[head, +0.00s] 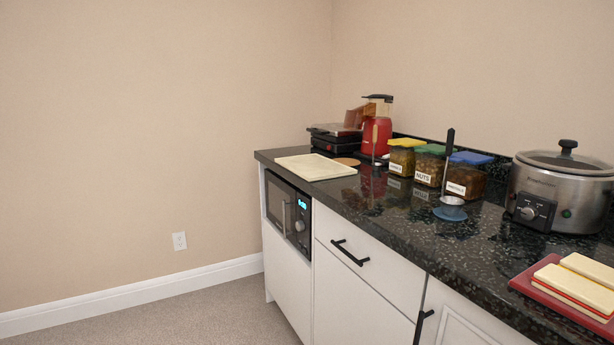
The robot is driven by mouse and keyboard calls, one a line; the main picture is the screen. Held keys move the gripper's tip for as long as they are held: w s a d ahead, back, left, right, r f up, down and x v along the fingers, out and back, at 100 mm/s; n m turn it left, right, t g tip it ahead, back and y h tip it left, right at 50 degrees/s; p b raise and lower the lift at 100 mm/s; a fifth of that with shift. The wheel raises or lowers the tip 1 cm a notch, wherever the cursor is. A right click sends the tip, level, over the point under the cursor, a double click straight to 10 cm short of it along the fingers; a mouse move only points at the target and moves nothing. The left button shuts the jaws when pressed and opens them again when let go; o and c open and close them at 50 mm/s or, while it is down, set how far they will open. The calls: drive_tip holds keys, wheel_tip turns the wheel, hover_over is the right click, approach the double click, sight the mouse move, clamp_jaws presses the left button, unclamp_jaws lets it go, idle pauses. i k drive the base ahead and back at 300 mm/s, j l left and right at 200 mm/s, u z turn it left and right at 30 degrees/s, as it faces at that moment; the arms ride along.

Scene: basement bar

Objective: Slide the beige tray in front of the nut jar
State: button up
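The beige tray (315,166) lies flat on the left end of the dark speckled counter, near its front edge. The nut jar (428,168) stands farther right against the back of the counter, with a green lid and a white label reading NUTS. It is between a yellow-lidded jar (402,158) on the left and a blue-lidded jar (467,177) on the right. The tray is to the left of the jars and apart from them. My gripper is not in view.
A ladle (448,172) stands upright on a blue rest (450,214) before the blue-lidded jar. A slow cooker (560,190) and a red tray (570,295) are at right. A red blender (377,130) and black grill (335,140) stand behind the beige tray.

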sight(313, 167)
drive_tip(key=i+j+u, duration=0.1)
drive_tip(key=i+j, duration=0.15)
drive_tip(key=i, duration=1.1)
drive_tip(key=i+j+u, duration=0.1)
drive_tip(key=i, duration=1.25)
